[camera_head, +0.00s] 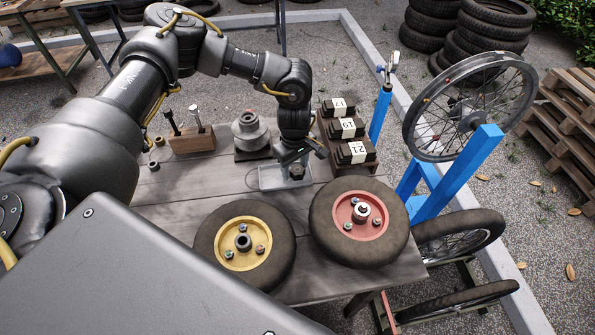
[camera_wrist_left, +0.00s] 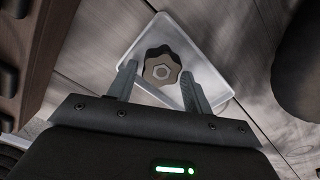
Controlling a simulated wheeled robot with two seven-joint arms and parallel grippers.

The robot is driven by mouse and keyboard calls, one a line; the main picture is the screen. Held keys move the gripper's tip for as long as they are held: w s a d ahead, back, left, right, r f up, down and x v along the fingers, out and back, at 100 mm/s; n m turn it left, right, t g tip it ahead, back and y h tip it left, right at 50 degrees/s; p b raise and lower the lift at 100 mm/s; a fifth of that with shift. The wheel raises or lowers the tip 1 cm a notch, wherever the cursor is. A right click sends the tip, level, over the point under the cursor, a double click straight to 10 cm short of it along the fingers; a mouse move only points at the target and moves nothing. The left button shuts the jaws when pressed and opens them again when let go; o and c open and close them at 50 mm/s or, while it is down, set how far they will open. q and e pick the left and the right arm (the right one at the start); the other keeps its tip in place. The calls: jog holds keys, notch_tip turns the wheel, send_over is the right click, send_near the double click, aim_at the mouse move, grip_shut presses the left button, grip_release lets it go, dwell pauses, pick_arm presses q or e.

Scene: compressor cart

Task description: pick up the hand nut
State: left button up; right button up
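In the head view the nut (camera_head: 297,172) shows as a small dark shape on the tray (camera_head: 270,181), partly below my gripper. My left gripper (camera_wrist_left: 159,72) is open and points down over the tray. In the wrist view its fingertips appear on either side of the nut. I cannot tell the height gap or whether they touch it. My right gripper is not in view.
A yellow-hub wheel (camera_head: 243,242) and a red-hub wheel (camera_head: 360,211) lie on the near side of the wooden table (camera_head: 170,192). Numbered dark blocks (camera_head: 350,128) stand right of the gripper. A stepped metal part (camera_head: 250,132) and a wooden bolt block (camera_head: 192,141) stand left.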

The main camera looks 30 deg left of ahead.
pick_arm(q)
jog(key=c, duration=0.6)
jog(key=shift+r, duration=0.1)
